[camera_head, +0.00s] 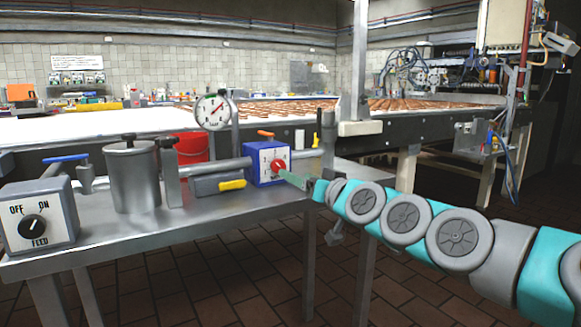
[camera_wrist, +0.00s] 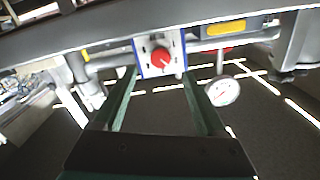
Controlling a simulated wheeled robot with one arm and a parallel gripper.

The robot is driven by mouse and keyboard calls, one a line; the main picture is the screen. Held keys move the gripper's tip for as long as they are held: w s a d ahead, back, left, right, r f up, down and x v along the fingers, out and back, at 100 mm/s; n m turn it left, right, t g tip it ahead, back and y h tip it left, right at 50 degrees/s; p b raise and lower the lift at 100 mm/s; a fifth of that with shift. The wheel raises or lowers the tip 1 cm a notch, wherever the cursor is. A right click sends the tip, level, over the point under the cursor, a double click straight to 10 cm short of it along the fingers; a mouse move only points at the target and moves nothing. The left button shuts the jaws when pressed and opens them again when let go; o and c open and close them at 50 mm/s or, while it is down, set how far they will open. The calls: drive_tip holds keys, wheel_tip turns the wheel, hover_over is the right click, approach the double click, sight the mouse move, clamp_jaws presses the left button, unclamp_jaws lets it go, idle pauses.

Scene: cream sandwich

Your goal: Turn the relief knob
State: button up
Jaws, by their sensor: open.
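A red knob (camera_head: 278,167) sits on the white dial face of a blue box (camera_head: 252,164) on the metal bench. In the wrist view the red knob (camera_wrist: 161,58) is in line with the gap between my fingers, with a dark pointer mark on it. My gripper (camera_head: 293,180) reaches in from the right, its green fingertips close in front of the dial. In the wrist view my gripper (camera_wrist: 160,74) is open, one finger on each side of the knob. I cannot tell whether the fingertips touch it.
A grey FEED box (camera_head: 36,215) with a black knob, a metal canister (camera_head: 132,177), a yellow-handled valve (camera_head: 232,185) and a pressure gauge (camera_head: 213,111) stand along the bench (camera_head: 150,235). A red bucket (camera_head: 195,147) is behind. Open tiled floor lies in front.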

sight(280, 167)
drive_tip(key=shift+p+x, duration=0.3)
drive_tip(key=shift+x, duration=3.55)
clamp_jaws()
